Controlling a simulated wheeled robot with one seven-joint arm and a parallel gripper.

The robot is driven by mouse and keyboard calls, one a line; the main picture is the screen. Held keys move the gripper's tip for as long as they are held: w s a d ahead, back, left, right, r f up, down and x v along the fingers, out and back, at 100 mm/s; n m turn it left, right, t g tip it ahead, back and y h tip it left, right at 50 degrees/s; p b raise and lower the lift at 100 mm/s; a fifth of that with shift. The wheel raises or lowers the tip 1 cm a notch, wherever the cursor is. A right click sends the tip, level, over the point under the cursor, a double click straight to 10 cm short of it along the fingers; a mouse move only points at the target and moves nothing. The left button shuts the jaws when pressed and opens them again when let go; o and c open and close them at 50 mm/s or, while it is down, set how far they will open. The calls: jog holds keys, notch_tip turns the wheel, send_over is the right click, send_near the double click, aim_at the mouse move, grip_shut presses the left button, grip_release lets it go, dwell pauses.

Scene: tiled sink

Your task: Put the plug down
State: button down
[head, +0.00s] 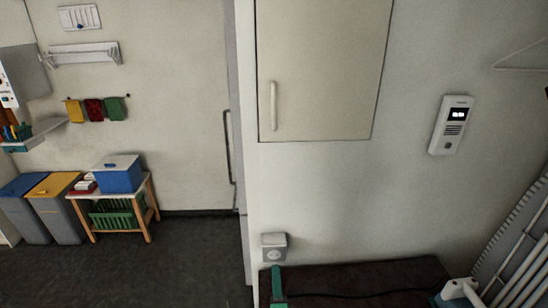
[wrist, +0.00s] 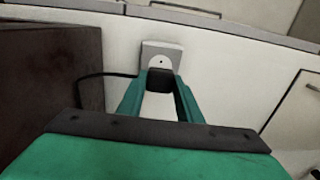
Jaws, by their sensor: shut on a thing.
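The black plug (wrist: 160,79) is pinched between the two green fingertips of my gripper (wrist: 160,86) in the wrist view. Its black cable (wrist: 100,75) trails off to the left there. The white wall socket (wrist: 162,52) is just beyond the plug, and a dark hole shows on its face. In the head view the socket (head: 273,247) is low on the wall, with its face visible, and part of my gripper (head: 278,284) is below it at the bottom edge. The plug itself cannot be made out there. It appears to be clear of the socket face.
A dark brown surface (head: 350,278) lies along the wall right of the socket, with the cable (head: 375,293) running across it. A white cabinet door (head: 322,70) is above. Bins (head: 52,205) and a small wooden table (head: 112,190) stand far left; dark floor is open between.

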jog(key=s+f+n+y, duration=0.1)
jog(key=s+f, duration=0.1)
jog(key=s+f+y, duration=0.1)
jog(key=s, duration=0.1)
jog(key=s+f+n+y, duration=0.1)
jog(key=s+f+y, duration=0.1)
jog(key=shift+s+a+f+n+g, duration=0.1)
jog(key=shift+a+f+n+g, duration=0.2)
jog(key=shift+a, duration=0.05)
jog(key=shift+s+r, duration=0.1)
jog(key=shift+s, duration=0.3)
jog(key=shift+w, duration=0.1)
jog(key=shift+w+r+h, duration=0.15)
jog(key=shift+w+h, duration=0.35)
jog(key=shift+w, duration=0.65)
jog(key=shift+w+r+m+h, duration=0.35)
jog(key=shift+w+m, duration=0.15)
jog(key=shift+w, duration=0.15)
jog(key=w+r, duration=0.1)
jog(key=w+r+m+h, duration=0.1)
jog(key=w+r+h, duration=0.1)
jog(key=r, duration=0.1)
jog(key=shift+d+r, duration=0.1)
jog(key=shift+d, duration=0.25)
